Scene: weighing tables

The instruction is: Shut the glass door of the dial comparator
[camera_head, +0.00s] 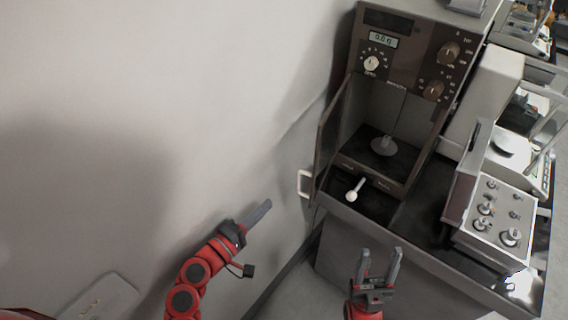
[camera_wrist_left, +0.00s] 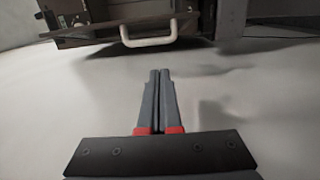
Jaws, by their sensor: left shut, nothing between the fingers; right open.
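The dial comparator (camera_head: 408,85) is a brown instrument with knobs and a small display, standing on the dark table. Its glass door (camera_head: 328,135) stands open, swung out from the left side of the chamber, with a white handle (camera_head: 303,184) on its outer face. In the left wrist view the handle (camera_wrist_left: 150,40) shows ahead of the fingers, on the door (camera_wrist_left: 95,35). My left gripper (camera_head: 262,207) is shut and empty, left of and below the handle, apart from it. My right gripper (camera_head: 381,254) is open and empty in front of the table.
The table's front edge (camera_head: 400,244) lies beyond my right gripper. A white-handled knob (camera_head: 354,190) sticks out in front of the chamber. A grey control box (camera_head: 497,215) stands to the right. A pale wall fills the left; the space before it is free.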

